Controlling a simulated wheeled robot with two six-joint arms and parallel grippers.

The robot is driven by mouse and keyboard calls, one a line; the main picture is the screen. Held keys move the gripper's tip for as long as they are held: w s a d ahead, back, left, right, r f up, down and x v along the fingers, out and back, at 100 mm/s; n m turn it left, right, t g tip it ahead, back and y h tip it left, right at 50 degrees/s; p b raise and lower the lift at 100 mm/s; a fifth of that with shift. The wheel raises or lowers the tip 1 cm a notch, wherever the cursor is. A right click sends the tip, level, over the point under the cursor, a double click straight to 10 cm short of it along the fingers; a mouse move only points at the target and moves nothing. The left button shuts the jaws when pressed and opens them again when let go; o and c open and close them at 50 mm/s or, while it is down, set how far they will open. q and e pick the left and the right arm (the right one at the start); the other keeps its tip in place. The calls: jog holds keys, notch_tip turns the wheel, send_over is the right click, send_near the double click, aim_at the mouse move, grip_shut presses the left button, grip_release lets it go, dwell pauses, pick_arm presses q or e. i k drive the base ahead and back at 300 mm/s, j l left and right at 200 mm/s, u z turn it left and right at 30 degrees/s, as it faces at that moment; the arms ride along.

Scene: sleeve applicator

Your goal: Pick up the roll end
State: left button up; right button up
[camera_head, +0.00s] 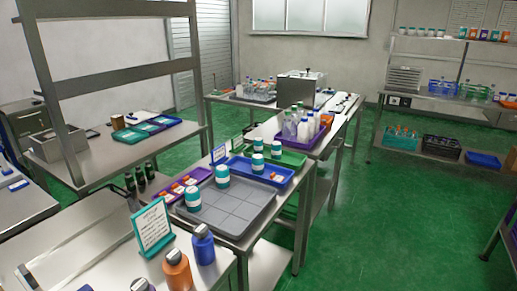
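I cannot make out a roll end for certain in the head view. A small brown cylinder (118,122) stands on the left metal bench; it is too small to tell whether it is a roll. Several white jars with teal bands stand on and around the trays on the middle bench, one of them (193,199) at the left edge of the grey divided tray (232,208). Neither of my grippers is in view.
A blue bottle (203,245), an orange bottle (177,271) and a teal-framed sign (152,228) stand on the near bench. A purple tray (183,186) and a blue tray (283,182) lie behind. Green floor (370,230) is clear at right.

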aim_at(257, 141)
jog(key=u, duration=0.3)
jog(key=i+l+u, duration=0.15)
jog(key=u, duration=0.25)
jog(key=i+l+u, duration=0.1)
jog(key=l+u, duration=0.6)
jog(key=u, duration=0.15)
jog(key=l+u, duration=0.45)
jog(key=i+j, duration=0.05)
